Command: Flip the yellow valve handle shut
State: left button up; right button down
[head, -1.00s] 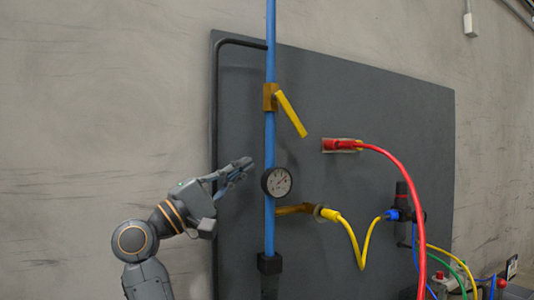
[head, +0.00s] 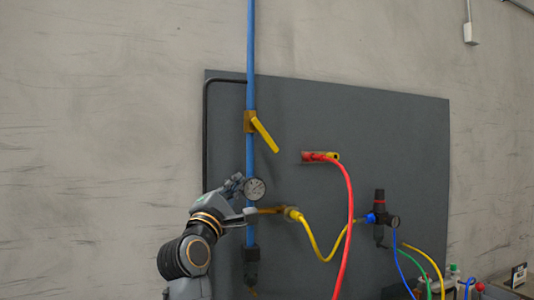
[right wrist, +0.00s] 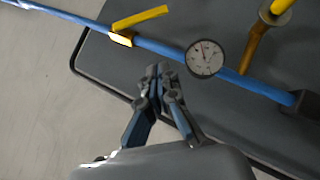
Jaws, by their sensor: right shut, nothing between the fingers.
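The yellow valve handle (head: 265,135) slants down to the right from a brass valve body (head: 249,122) on the vertical blue pipe (head: 250,95). In the right wrist view the yellow handle (right wrist: 140,18) angles away from the blue pipe (right wrist: 165,50). My right gripper (head: 236,182) is below the valve, beside the round gauge (head: 254,189), and apart from the handle. In the right wrist view the gripper (right wrist: 160,72) has its fingertips together, with nothing between them, close to the pipe and gauge. My left gripper is not in view.
A dark grey panel (head: 380,125) backs the pipe. A red hose (head: 350,210) hangs from a red fitting (head: 318,156), and a yellow hose (head: 318,248) runs to a blue-fitted regulator (head: 379,205). The space right of the yellow handle is clear up to the red fitting.

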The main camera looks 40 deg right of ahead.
jog(key=p, duration=0.6)
send_near(264, 135)
jog(key=w+d, duration=0.4)
jog(key=d, duration=0.2)
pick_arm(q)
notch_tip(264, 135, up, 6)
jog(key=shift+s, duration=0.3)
pick_arm(e)
jog(key=shift+w+f, duration=0.15)
jog(key=shift+w, duration=0.15)
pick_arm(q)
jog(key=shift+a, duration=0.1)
pick_arm(e)
jog(key=shift+a, duration=0.1)
